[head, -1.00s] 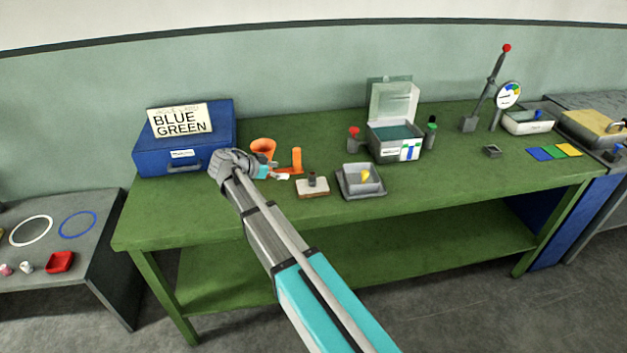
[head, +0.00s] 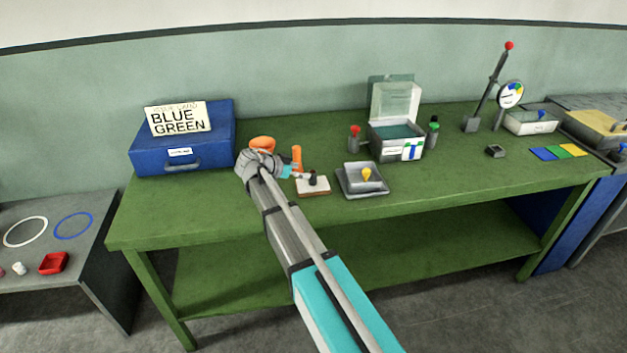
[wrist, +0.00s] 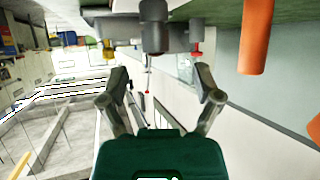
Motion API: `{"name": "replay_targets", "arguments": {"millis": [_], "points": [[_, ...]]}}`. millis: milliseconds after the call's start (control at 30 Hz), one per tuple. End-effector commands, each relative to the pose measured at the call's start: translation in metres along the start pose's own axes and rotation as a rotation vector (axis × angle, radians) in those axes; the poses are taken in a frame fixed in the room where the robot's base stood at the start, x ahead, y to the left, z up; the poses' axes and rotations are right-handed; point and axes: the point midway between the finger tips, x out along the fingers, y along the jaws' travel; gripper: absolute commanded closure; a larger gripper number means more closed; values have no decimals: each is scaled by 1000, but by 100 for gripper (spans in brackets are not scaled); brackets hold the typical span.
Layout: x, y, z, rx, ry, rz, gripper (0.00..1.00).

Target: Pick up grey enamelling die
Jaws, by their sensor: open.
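The grey enamelling die appears to be the small dark grey knobbed piece (head: 312,179) on a white-topped block (head: 314,190) at the front of the green bench. My gripper (head: 295,174) is just left of it, low over the bench and pointing right. In the wrist view, which looks upside down, a grey cylinder (wrist: 153,26), likely the die, hangs ahead at the top. The fingers of my gripper (wrist: 160,75) are apart with nothing between them. Contact with the die cannot be seen.
An orange upright cylinder (head: 296,157) and orange cup (head: 262,143) stand close behind my gripper. A grey tray (head: 352,190) with a yellow-knobbed piece is right of the block. A blue case (head: 200,161) stands left.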

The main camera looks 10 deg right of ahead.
Motion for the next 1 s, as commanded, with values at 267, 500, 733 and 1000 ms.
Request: {"name": "replay_targets", "arguments": {"millis": [267, 500, 733, 1000], "points": [[3, 1, 0, 0, 0, 1, 18], [24, 4, 4, 1, 0, 2, 18], [48, 5, 4, 2, 0, 2, 18], [52, 5, 2, 0, 0, 0, 18]]}}
